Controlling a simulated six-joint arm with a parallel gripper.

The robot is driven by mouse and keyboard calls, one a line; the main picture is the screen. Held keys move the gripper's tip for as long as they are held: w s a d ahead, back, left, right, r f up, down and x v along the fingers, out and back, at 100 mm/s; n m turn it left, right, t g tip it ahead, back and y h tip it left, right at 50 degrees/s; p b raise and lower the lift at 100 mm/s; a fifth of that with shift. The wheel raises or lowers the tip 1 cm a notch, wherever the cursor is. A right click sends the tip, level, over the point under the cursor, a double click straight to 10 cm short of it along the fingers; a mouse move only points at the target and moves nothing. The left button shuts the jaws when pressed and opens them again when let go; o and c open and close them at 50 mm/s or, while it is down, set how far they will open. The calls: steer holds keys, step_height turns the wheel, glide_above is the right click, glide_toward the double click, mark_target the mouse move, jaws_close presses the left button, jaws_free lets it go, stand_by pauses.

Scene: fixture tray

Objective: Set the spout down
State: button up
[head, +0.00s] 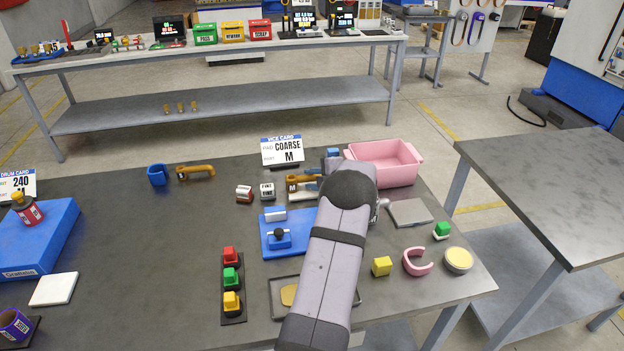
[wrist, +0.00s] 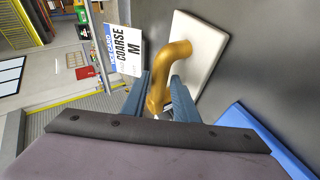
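A brass spout (wrist: 168,72) with a bent end stands out between the two blue-grey fingers of my gripper (wrist: 160,85) in the wrist view. The fingers meet its sides, so my gripper looks shut on it. The spout's bent end overlaps a pale flat plate (wrist: 205,45); whether it touches the plate I cannot tell. In the head view the spout (head: 300,180) shows just left of my arm, near the COARSE M card (head: 282,151). My arm hides most of the gripper there.
Another brass spout (head: 198,172) lies at the left beside a blue cup (head: 157,175). A blue fixture (head: 270,240) is in front of the held spout. A pink bin (head: 405,165) stands behind right. The table's left middle is mostly clear.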

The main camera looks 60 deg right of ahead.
steer(key=shift+r, duration=0.1)
steer(key=shift+s+r, duration=0.25)
steer(key=b+v, duration=0.2)
steer(key=v, duration=0.9)
steer(key=shift+s+a, duration=0.15)
steer(key=shift+a, duration=0.05)
